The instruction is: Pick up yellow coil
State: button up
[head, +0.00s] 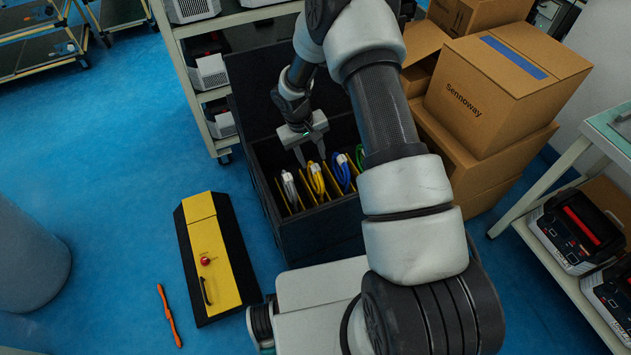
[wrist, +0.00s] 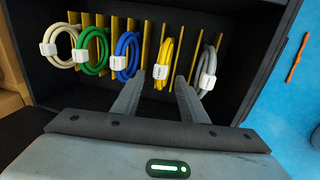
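The yellow coil (head: 316,178) stands in a slot of the black crate (head: 292,246), between a white-grey coil and a blue coil. In the wrist view the yellow coil (wrist: 164,58) with its white tag lies just beyond and between the fingertips. My gripper (head: 310,156) is above the crate, pointing down. In the wrist view my gripper (wrist: 160,82) is open, with its two fingers apart and nothing held. I cannot tell whether the fingertips have passed beside the coil.
A blue coil (wrist: 126,54), a green coil (wrist: 90,50), a cream coil (wrist: 60,48) and a grey coil (wrist: 207,70) stand in neighbouring slots between yellow dividers. Cardboard boxes (head: 505,75) are stacked right of the crate. A yellow-black case (head: 212,255) lies on the floor at left.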

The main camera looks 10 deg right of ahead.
aim_at(318, 175)
jog(key=f, duration=0.4)
jog(key=d+f+b, duration=0.1)
jog(key=f, duration=0.2)
jog(key=d+f+b, duration=0.1)
jog(key=f, duration=0.3)
jog(key=shift+w+f, duration=0.3)
jog(key=shift+w, duration=0.05)
grip_shut()
jog(key=shift+r, duration=0.1)
